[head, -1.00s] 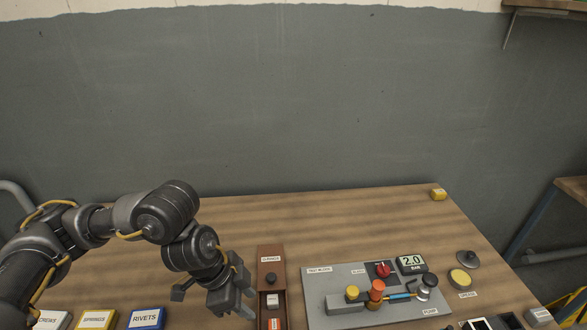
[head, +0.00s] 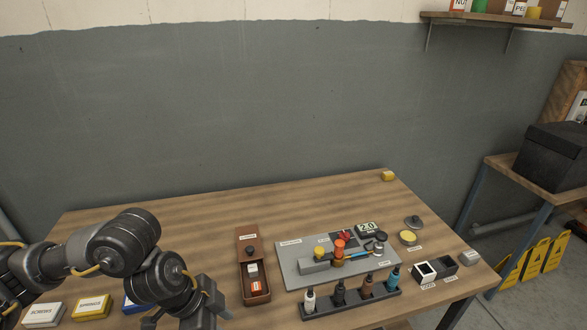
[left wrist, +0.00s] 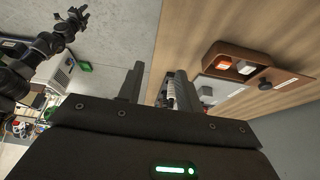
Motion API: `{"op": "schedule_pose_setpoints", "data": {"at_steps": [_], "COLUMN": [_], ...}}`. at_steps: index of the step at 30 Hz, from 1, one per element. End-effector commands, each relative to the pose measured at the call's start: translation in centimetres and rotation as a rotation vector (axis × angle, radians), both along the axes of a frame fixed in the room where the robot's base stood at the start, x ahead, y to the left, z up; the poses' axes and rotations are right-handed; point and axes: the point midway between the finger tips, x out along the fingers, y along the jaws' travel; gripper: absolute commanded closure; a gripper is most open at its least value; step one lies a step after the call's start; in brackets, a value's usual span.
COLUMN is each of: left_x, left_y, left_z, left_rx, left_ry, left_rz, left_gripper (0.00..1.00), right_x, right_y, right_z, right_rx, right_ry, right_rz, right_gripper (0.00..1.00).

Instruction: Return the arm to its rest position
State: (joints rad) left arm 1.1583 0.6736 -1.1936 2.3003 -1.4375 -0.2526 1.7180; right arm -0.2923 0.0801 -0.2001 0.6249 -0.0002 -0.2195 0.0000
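My left gripper (head: 188,318) is at the bottom of the head view, left of a brown drawer box (head: 256,292). In the left wrist view its two fingers (left wrist: 158,92) stand apart with nothing visible between them, so it is open and empty. My left arm bends in from the left over the table (head: 190,222) and partly covers a blue parts box (head: 132,303). My right gripper is outside the head view. A dark arm with a hand (left wrist: 72,24), apparently my right one, shows at upper left in the wrist view; its finger opening is unclear.
White (head: 42,315) and yellow (head: 92,307) boxes lie near the arm. The back of the table is mostly clear.

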Motion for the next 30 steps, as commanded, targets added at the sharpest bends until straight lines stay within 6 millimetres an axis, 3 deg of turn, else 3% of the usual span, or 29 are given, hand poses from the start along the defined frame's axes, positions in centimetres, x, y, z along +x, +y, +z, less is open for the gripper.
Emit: {"op": "schedule_pose_setpoints", "data": {"at_steps": [6, 11, 17, 21, 23, 26, 30], "left_x": [-0.9, -1.6, -2.1, -1.7, -1.1, 0.3, 1.1], "left_y": [-2.9, -6.2, -11.0, -13.6, -13.9, -12.6, -7.5], "left_z": [-0.2, 0.1, 1.4, 2.9, 3.6, 3.6, 0.4], "left_rx": [-0.118, -0.236, -0.429, -0.58, -0.633, -0.659, -0.559], "left_ry": [-0.043, -0.093, -0.191, -0.288, -0.336, -0.398, -0.405], "left_rz": [-0.034, -0.062, -0.049, 0.055, 0.144, 0.338, 0.642], "left_gripper": [0.65, 0.65, 0.65, 0.65, 0.65, 0.65, 0.65], "right_x": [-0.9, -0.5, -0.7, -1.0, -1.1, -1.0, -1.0], "right_y": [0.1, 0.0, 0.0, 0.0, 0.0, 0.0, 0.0], "right_z": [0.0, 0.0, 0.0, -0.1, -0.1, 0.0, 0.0], "right_rx": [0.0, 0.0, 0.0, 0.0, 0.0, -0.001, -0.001], "right_ry": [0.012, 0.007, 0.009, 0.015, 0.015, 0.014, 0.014], "right_rz": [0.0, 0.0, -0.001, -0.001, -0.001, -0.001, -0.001], "right_gripper": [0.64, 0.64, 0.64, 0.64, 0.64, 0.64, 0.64]}}
